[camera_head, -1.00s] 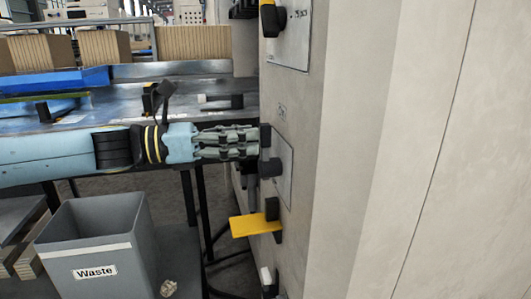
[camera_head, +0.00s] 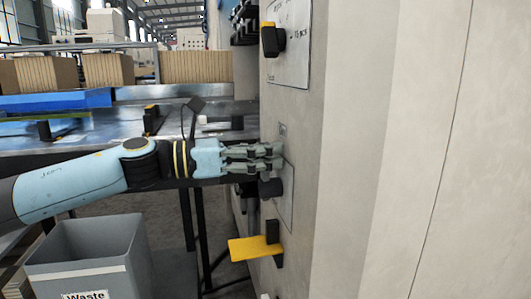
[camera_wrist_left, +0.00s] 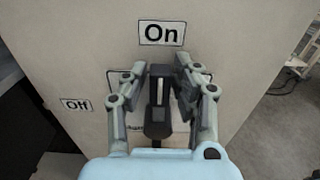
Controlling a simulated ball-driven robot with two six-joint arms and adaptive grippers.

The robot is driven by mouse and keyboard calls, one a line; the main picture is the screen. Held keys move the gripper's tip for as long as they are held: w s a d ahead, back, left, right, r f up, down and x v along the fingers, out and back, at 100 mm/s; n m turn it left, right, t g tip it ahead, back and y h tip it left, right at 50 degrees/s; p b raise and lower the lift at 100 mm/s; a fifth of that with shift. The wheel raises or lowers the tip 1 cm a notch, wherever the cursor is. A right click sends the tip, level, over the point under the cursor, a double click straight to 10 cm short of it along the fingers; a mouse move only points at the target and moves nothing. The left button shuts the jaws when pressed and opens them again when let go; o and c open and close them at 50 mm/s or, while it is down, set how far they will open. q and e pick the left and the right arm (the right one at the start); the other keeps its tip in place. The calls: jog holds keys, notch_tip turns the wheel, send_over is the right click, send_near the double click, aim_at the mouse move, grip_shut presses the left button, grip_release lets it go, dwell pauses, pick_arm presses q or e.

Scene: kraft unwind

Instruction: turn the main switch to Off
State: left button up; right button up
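The main switch shows in the left wrist view as a dark handle (camera_wrist_left: 160,88) with a pale line, upright and pointing to the "On" label (camera_wrist_left: 162,33). The "Off" label (camera_wrist_left: 76,105) is to its left. In the head view, a dark part of the switch (camera_head: 270,187) stands out from the machine panel just below my left fingers. My left gripper (camera_head: 275,155) reaches the panel from the left. In the wrist view its fingers (camera_wrist_left: 161,66) straddle the handle's upper end, one on each side, with small gaps seeming to remain. My right gripper is not in view.
Above is another dark rotary switch with a yellow end (camera_head: 272,39). Below, a yellow flap (camera_head: 256,248) juts out from the panel. A metal table (camera_head: 100,137) stands behind my left arm, and a grey waste bin (camera_head: 85,245) stands below it.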

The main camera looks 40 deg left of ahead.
pick_arm(q)
grip_shut()
jog(key=shift+w+a, duration=0.1)
jog(key=shift+a, duration=0.05)
jog(key=w+a+f+n+p, duration=0.1)
jog(key=w+a+f+n, duration=0.1)
jog(key=n, duration=0.7)
jog(key=w+a+f+n+p, duration=0.1)
jog(key=w+a+f+n, duration=0.1)
jog(key=f+n, duration=0.3)
jog(key=shift+w+a+n, duration=0.2)
jog(key=shift+a+n, duration=0.35)
jog(key=shift+n, duration=1.45)
jog(key=shift+f, duration=0.15)
jog(key=shift+o, duration=1.9)
grip_release()
